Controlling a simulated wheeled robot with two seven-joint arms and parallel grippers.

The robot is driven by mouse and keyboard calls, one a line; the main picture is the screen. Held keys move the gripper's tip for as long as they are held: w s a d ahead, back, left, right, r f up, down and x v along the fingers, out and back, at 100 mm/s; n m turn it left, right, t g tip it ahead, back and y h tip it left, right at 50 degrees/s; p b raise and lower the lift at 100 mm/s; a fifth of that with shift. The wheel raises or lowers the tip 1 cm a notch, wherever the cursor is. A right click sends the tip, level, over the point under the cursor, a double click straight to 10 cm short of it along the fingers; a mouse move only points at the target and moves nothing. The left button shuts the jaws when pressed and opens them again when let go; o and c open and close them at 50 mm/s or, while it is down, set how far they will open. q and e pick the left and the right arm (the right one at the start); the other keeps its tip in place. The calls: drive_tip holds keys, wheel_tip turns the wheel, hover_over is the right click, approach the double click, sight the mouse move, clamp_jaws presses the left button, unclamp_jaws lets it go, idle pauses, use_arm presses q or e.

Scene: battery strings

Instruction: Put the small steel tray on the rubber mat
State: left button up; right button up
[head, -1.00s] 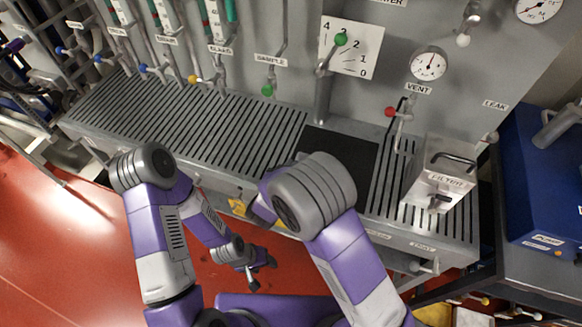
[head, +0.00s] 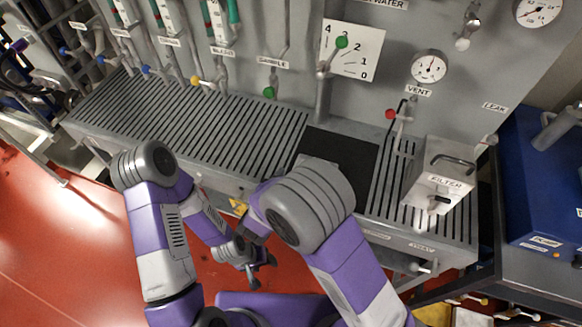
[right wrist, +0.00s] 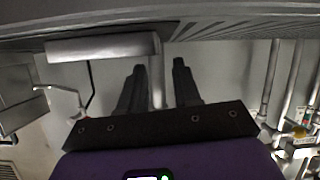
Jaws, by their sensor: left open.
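The black rubber mat (head: 358,158) lies on the slatted bench top, below the dial plate; my right arm covers its front part. No steel tray shows clearly in the head view. In the right wrist view a pale grey metal bar-like shape (right wrist: 100,46) lies just beyond my right gripper (right wrist: 158,66); it may be the tray seen edge-on, but I cannot tell. The right gripper's two fingers are apart, with nothing seen between them but the background. In the head view my right arm hides this gripper. My left gripper (head: 263,273) is open and empty, low in front of the bench.
A steel filter box (head: 438,180) stands on the right of the bench (head: 190,125). A vertical pipe with a green knob (head: 341,43) rises behind the mat. A red-knobbed valve (head: 390,114) is between mat and box. The slats left of the mat are clear.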

drive_tip(key=p+v, duration=0.1)
drive_tip(key=v, duration=0.6)
idle(0.4)
